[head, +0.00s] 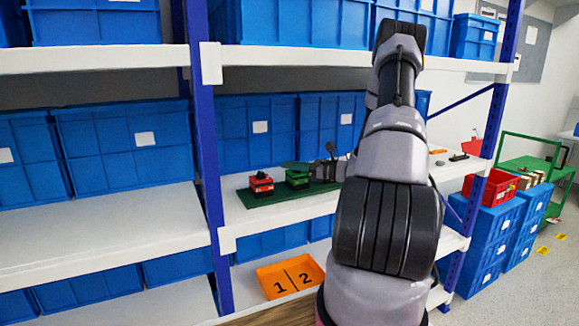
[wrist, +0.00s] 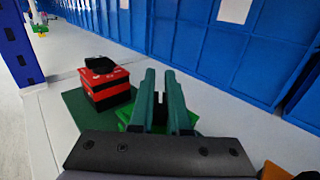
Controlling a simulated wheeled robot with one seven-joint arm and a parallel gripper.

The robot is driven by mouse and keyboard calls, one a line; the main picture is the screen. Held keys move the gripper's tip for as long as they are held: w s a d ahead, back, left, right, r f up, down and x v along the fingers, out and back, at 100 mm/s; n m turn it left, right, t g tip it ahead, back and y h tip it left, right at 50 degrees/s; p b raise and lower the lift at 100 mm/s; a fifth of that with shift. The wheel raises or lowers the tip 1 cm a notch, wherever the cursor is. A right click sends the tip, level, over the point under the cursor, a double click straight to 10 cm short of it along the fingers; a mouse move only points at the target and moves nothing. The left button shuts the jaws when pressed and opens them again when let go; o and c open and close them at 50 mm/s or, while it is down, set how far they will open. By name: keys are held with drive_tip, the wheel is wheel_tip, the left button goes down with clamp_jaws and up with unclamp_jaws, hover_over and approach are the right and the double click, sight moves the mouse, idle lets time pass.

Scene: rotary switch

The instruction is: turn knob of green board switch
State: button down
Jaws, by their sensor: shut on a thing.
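The green switch (head: 297,180) sits on a dark green board (head: 266,199) on the middle shelf. It also shows in the wrist view as a small green part (wrist: 123,117) beside the fingers. A red switch (head: 261,185) with a black knob stands left of it, and shows in the wrist view too (wrist: 105,88). My gripper (head: 298,165) is at the top of the green switch, its two green fingers (wrist: 160,78) close together and shut on its knob. The fingers hide that knob, so its angle cannot be told.
Blue bins (head: 246,125) stand behind the board. A blue rack post (head: 203,150) rises to its left. An orange tray (head: 290,277) marked 1 and 2 lies below. The white shelf (head: 245,228) is bare in front of the board.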

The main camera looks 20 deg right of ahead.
drive_tip(key=shift+m+t+h, duration=0.3)
drive_tip(key=shift+t, duration=0.1)
drive_tip(key=m+t+h, duration=0.1)
drive_tip(key=h, duration=0.1)
drive_tip(key=m+t+h, duration=0.2)
drive_tip(key=m+h, duration=0.1)
drive_tip(key=shift+w+d+t+h, duration=0.2)
drive_tip(key=shift+d+t+h, duration=0.1)
drive_tip(key=shift+w+d+m+t+h, duration=0.15)
drive_tip(key=shift+m+t+h, duration=0.1)
drive_tip(key=shift+m+h, duration=0.55)
drive_tip(key=shift+s+d+m+t+h, duration=0.15)
drive_tip(key=shift+m+h, duration=0.4)
drive_tip(key=shift+h, duration=0.6)
drive_tip(key=shift+w+d+m+t+h, duration=0.2)
drive_tip(key=shift+m+t+h, duration=0.1)
drive_tip(key=shift+m+h, duration=0.5)
drive_tip(key=shift+h, duration=0.45)
drive_tip(key=c, duration=0.9)
unclamp_jaws()
drive_tip(key=shift+d, duration=0.1)
